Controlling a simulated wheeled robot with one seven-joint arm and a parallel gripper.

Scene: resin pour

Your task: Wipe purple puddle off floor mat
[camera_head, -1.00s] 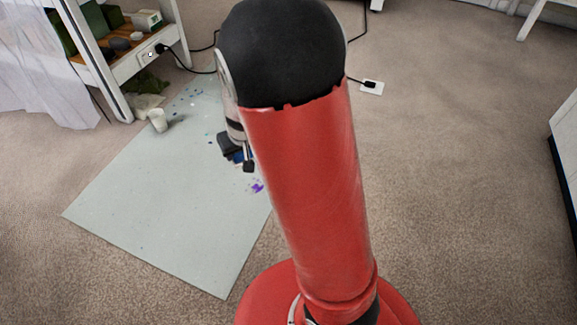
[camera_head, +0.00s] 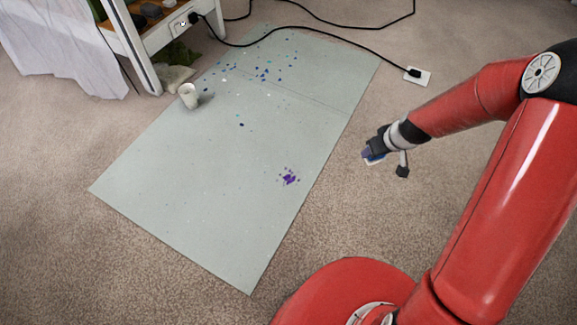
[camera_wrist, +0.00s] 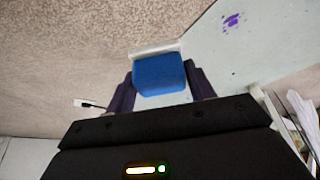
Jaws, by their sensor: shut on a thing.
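The purple puddle (camera_head: 289,178) is a small splat with droplets near the right edge of the pale grey-green floor mat (camera_head: 190,210). It also shows in the wrist view (camera_wrist: 232,20), at the upper right. My gripper (camera_head: 374,152) is over the carpet to the right of the mat, apart from the puddle. In the wrist view my gripper (camera_wrist: 160,85) is shut on a blue block (camera_wrist: 160,73) with a white layer on its far side, which looks like a sponge. In the head view the block is mostly hidden by my gripper.
A white cup (camera_head: 189,95) stands on the mat's left part, with scattered blue specks (camera_head: 265,72) behind it. A white shelf unit (camera_head: 135,45) stands at the upper left. A black cable (camera_head: 330,64) crosses the mat's far end to a white socket plate (camera_head: 417,76).

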